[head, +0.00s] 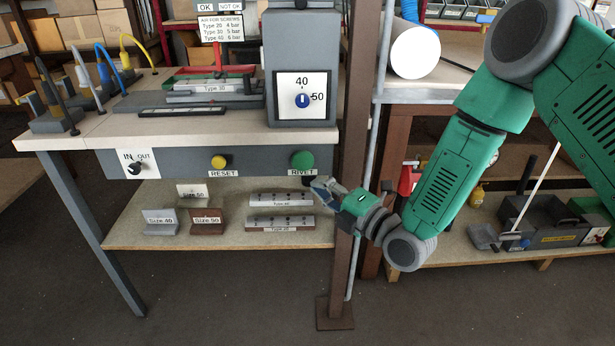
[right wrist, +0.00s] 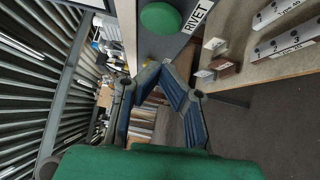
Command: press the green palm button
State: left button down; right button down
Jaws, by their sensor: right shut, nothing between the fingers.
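The green palm button (head: 302,160) sits on the grey front panel of the bench, above the RIVET label (head: 303,173). My right gripper (head: 318,184) is shut and empty, just below and slightly right of the button, apart from it as far as I can see. In the right wrist view the green button (right wrist: 160,17) is at the top, beyond the fingertips (right wrist: 159,68), with the RIVET label (right wrist: 198,14) beside it. My left gripper is not in view.
A yellow RESET button (head: 219,161) and an IN/OUT switch (head: 137,166) share the panel. A brown post (head: 351,120) stands just right of the green button. A lower shelf (head: 150,236) holds labelled blocks below.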

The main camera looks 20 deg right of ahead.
jog(key=p+v, duration=0.1)
jog(key=v, duration=0.4)
jog(key=shift+s+r, duration=0.1)
jog(key=shift+s, duration=0.25)
jog(key=shift+d, duration=0.25)
jog(key=shift+a, duration=0.2)
